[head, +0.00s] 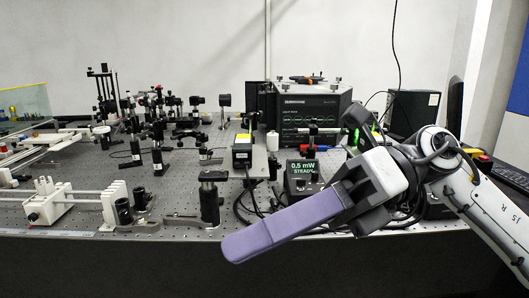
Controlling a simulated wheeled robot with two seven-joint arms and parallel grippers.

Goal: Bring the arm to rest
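My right arm (485,200) comes in from the right edge, in front of the bench. Its gripper (240,245) points left and slightly down, with its purple finger crossing the bench's front edge in the picture. Only one long purple finger shows; a second finger cannot be made out, so I cannot tell the gap. Nothing is seen held at its tip. My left arm and gripper are out of view.
The perforated optical bench (165,211) is crowded with posts and mounts. A power meter reading 0.5 mW STEADY (303,177) stands just behind the gripper. A black post mount (210,198) stands near the front edge. A large black instrument (310,110) is behind. The space below the front edge looks clear.

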